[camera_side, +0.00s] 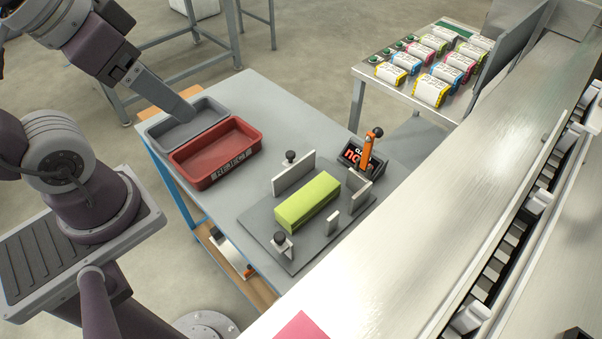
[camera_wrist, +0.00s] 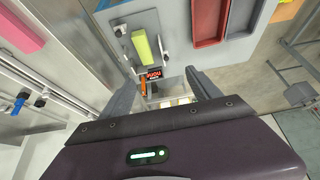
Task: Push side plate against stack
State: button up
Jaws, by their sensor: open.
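A yellow-green cloth stack (camera_side: 307,201) lies on a grey base plate (camera_side: 258,222); it also shows in the wrist view (camera_wrist: 145,48). A long upright side plate (camera_side: 293,173) with a black knob stands along its far-left side, with a narrow gap between them. A short plate with another black knob (camera_side: 280,238) stands at the stack's near end. A low upright plate (camera_side: 356,192) and a small block (camera_side: 332,223) stand on the other sides. My gripper (camera_side: 187,113) is over the grey tray, well left of the stack. In the wrist view its fingers (camera_wrist: 158,92) are apart and empty.
The grey tray (camera_side: 155,131) and red bin (camera_side: 176,166) sit left of the fixture. A steel conveyor surface (camera_side: 450,165) runs along the right. Wrapped packs (camera_side: 432,91) lie on a far table.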

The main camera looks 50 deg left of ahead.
jog(key=c, duration=0.3)
jog(key=w+m, duration=0.1)
jog(key=w, duration=0.2)
jog(key=w+f+m+g, duration=0.1)
jog(key=w, duration=0.2)
jog(key=w+g, duration=0.1)
jog(key=w, duration=0.2)
jog(key=shift+w+a+f+m, duration=0.1)
jog(key=shift+a+f+m, duration=0.15)
jog(key=shift+f+m, duration=0.15)
jog(key=c, duration=0.3)
jog(key=m+g, duration=0.3)
jog(key=m, duration=0.3)
send_over(291, 153)
notch_tip(291, 153, down, 18)
jog(key=shift+f, duration=0.1)
jog(key=shift+c, duration=0.2)
jog(key=shift+g, duration=0.3)
notch_tip(291, 153, down, 8)
jog(key=shift+f, duration=0.2)
grip_shut()
